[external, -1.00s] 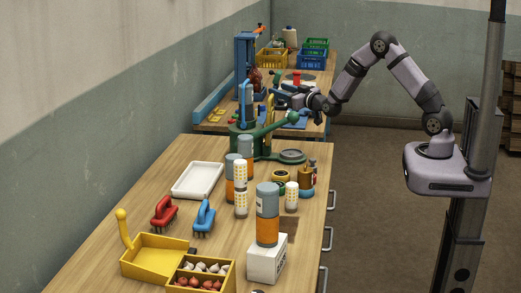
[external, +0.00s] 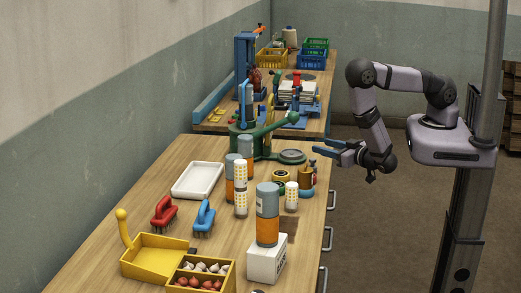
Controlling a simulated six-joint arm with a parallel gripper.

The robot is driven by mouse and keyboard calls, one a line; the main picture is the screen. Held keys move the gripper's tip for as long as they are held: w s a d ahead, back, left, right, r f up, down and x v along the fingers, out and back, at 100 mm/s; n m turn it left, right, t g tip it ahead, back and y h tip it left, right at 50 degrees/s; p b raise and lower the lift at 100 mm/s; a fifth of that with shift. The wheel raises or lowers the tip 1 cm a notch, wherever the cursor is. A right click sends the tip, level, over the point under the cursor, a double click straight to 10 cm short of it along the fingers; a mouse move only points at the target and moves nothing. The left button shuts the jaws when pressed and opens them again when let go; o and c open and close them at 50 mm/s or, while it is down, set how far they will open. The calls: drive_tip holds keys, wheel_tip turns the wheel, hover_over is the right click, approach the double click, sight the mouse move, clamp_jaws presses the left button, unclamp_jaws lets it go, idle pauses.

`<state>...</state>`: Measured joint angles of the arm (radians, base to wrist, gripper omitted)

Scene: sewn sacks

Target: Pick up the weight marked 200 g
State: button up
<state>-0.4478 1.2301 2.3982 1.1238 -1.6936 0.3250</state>
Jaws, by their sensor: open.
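I cannot make out a 200 g marking on anything in this view, so I cannot tell which thing is the weight. Small items stand near the right edge of the near table: a brownish-gold cup-like thing (external: 305,179) and a yellow and dark ring-shaped thing (external: 281,177). A round grey plate (external: 292,156) lies behind them. My gripper (external: 318,147) is open and empty, its blue fingers pointing left. It appears at the table's right edge, close to the grey plate and the small items; its height above them is unclear.
A green stand with a long lever (external: 262,143) rises behind the plate. Grey and orange cylinders (external: 268,215) and white dotted cylinders (external: 240,190) stand nearby. A white tray (external: 198,180), brushes (external: 204,217) and a yellow dustpan (external: 155,258) lie left. The floor right of the table is open.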

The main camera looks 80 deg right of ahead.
sight(313, 159)
drive_tip(key=shift+y, duration=0.7)
drive_tip(key=f, duration=0.1)
drive_tip(key=s+a+f, duration=0.1)
drive_tip(key=f, duration=0.3)
drive_tip(key=shift+s+a, duration=0.35)
drive_tip(key=shift+a, duration=0.05)
drive_tip(key=shift+r+p+x, duration=0.1)
drive_tip(key=shift+p+x, duration=0.35)
drive_tip(key=shift+x, duration=0.3)
drive_tip(key=shift+r+p+x, duration=0.15)
drive_tip(key=shift+p+x, duration=0.25)
drive_tip(key=shift+x, duration=0.4)
drive_tip(key=shift+a+p+x, duration=0.2)
drive_tip(key=shift+p+x, duration=0.95)
drive_tip(key=shift+x, duration=1.05)
drive_tip(key=shift+w+f, duration=0.1)
drive_tip(key=shift+f, duration=0.15)
clamp_jaws()
